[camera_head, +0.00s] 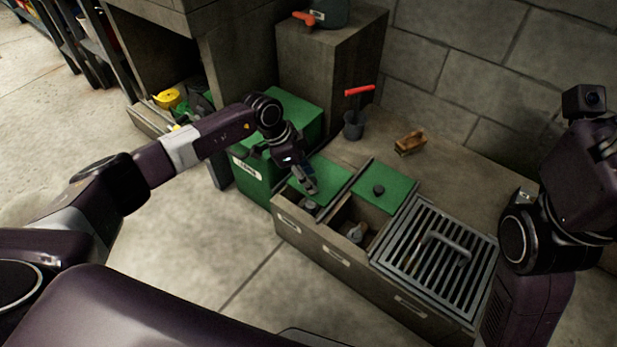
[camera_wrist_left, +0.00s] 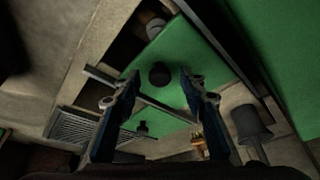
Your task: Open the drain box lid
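The drain box (camera_head: 327,250) is a long concrete box with three sections. Its left section has a green lid (camera_head: 335,173), set back so that a strip at the front shows dark with a grey round fitting. The middle section has another green lid (camera_head: 368,181) with a dark knob, also leaving its front open. A metal grate (camera_head: 428,262) with a bar handle covers the right section. My left gripper (camera_head: 312,190) is over the left lid. In the left wrist view its fingers (camera_wrist_left: 157,88) are apart, with the lid's dark knob (camera_wrist_left: 159,74) between them in the picture; contact cannot be told. My right gripper is not visible.
A green bin (camera_head: 253,172) stands close left of the drain box. Behind are a dark cup (camera_head: 353,127) with a red-handled tool, a wooden brush (camera_head: 410,142) and a concrete block (camera_head: 315,70). A block wall closes the back. The floor in front is clear.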

